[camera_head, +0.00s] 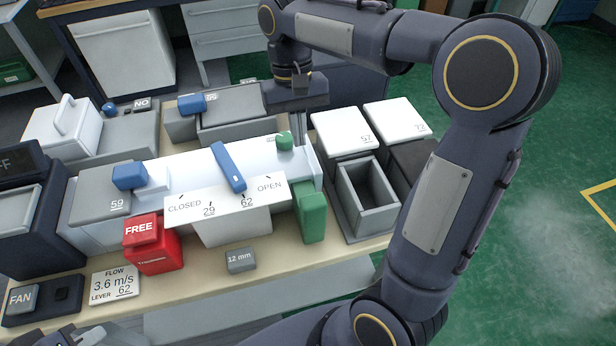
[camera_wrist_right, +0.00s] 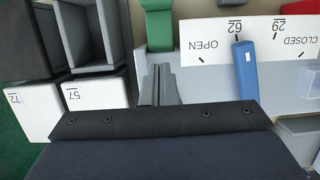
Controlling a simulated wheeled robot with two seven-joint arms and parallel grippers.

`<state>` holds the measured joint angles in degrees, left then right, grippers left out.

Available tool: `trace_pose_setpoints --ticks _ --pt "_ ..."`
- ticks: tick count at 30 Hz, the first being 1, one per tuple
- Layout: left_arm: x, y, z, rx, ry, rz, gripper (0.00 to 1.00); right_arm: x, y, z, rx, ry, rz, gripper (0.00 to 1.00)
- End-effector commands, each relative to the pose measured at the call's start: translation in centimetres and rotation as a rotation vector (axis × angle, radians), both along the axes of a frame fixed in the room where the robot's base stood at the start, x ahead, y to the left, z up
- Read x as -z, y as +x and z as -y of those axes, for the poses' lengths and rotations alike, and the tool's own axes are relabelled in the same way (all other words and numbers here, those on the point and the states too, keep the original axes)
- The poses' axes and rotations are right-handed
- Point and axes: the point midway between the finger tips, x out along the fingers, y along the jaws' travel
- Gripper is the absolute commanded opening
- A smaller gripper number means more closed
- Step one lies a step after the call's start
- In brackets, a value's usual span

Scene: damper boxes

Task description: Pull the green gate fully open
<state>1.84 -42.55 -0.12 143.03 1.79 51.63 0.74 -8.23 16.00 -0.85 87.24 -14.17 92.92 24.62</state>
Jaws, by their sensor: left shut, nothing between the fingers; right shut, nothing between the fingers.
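A white duct (camera_head: 190,165) lies across the table. At its right end are a small green knob (camera_head: 284,141) on top and a larger green block (camera_head: 311,214) at the front, which also shows in the right wrist view (camera_wrist_right: 158,25). I cannot tell how far the gate is open. The blue lever (camera_head: 228,167) lies over the CLOSED–OPEN scale, near 62. My right gripper (camera_head: 298,128) points down just behind the duct's right end, shut and empty; its fingers show in the right wrist view (camera_wrist_right: 160,85). My left gripper (camera_head: 90,337) is partly visible at the bottom left, shut.
White-topped boxes marked 57 (camera_head: 342,132) and 72 (camera_head: 396,119) and an open grey box (camera_head: 367,197) stand right of the duct. A red FREE block (camera_head: 152,246), a 12 mm block (camera_head: 241,260) and a flow sign (camera_head: 116,285) are along the front.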

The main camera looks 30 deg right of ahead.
Motion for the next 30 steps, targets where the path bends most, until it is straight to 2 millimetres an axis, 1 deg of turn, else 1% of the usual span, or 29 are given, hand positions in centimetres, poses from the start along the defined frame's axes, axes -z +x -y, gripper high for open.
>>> trace_pose_setpoints --ticks 1,12,13,15,18,21,24,30 --pt "0.2 0.0 0.0 0.000 0.000 0.000 0.00 0.9 -0.3 0.0 0.001 0.000 -0.004 0.00" --pt "0.7 0.0 0.0 0.000 0.000 0.000 0.00 8.5 -2.2 -0.5 0.000 0.002 -0.004 0.00" --pt "0.6 0.0 0.0 0.000 0.000 0.000 0.00 8.6 -2.5 -0.5 0.000 0.001 -0.002 0.00" --pt "0.4 0.0 0.0 0.000 0.000 0.000 0.00 8.2 -3.7 -0.8 -0.001 0.003 0.003 0.00" --pt "0.2 0.0 0.0 0.000 0.000 0.000 0.00 8.2 -4.9 -1.1 0.000 0.002 0.002 0.00" --pt "0.2 0.0 0.0 0.000 0.000 0.000 0.00 8.3 -5.6 -1.3 0.000 0.002 0.001 0.00" --pt "0.1 0.0 0.0 0.000 0.000 0.000 0.00 8.3 -6.0 -1.4 0.000 0.002 0.002 0.00" --pt "0.2 0.0 0.0 0.000 0.000 0.000 0.00 8.3 -6.0 -1.4 0.000 0.002 0.001 0.00"
